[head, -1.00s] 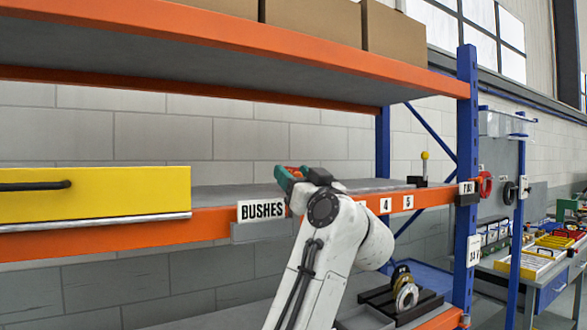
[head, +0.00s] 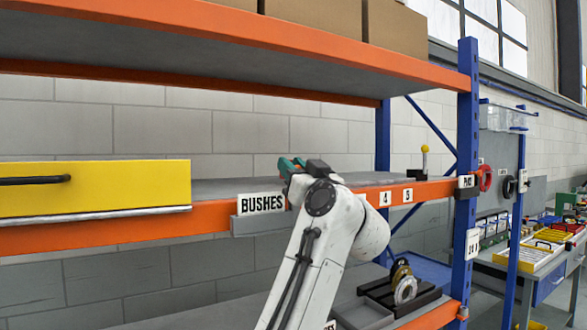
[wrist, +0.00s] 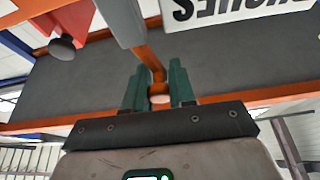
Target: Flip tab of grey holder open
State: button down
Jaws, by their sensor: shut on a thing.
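The grey holder (head: 258,224) is a strip on the orange shelf edge, under the white BUSHES label (head: 262,202). In the wrist view a grey bar (wrist: 122,20), which looks like part of the holder, comes down from the top edge. An orange-brown piece (wrist: 151,62), apparently the tab, runs from beside this bar down to my fingers. My gripper (head: 291,166) has green fingers and is just above the shelf edge, right of the label. In the wrist view my gripper (wrist: 159,92) is shut on the tab's end. The arm hides the holder's right end.
A yellow drawer (head: 110,190) with a black handle stands left on the shelf. A small stand with a yellow knob (head: 425,150) is at the right. A blue upright (head: 466,150) bounds the shelf. The wrist view shows a dark knob (wrist: 62,47) on a red block.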

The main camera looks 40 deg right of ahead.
jog(key=shift+d+m, duration=0.1)
jog(key=shift+m, duration=0.2)
jog(key=shift+s+d+m+g+h, duration=0.1)
jog(key=shift+d+m+g+h, duration=0.3)
jog(key=shift+m, duration=0.7)
jog(key=shift+s+d+m+g+h, duration=0.1)
jog(key=shift+d+m+g+h, duration=0.1)
jog(key=shift+m+h, duration=0.65)
jog(key=shift+s+d+m+g+h, duration=0.1)
jog(key=shift+d+m+g+h, duration=0.15)
jog(key=shift+m, duration=1.1)
jog(key=c, duration=0.9)
grip_release()
jog(key=shift+c, duration=0.2)
jog(key=shift+a+f, duration=0.1)
jog(key=b+v, duration=0.3)
jog(key=v, duration=0.7)
jog(key=shift+s+a, duration=0.15)
jog(key=shift+s, duration=0.2)
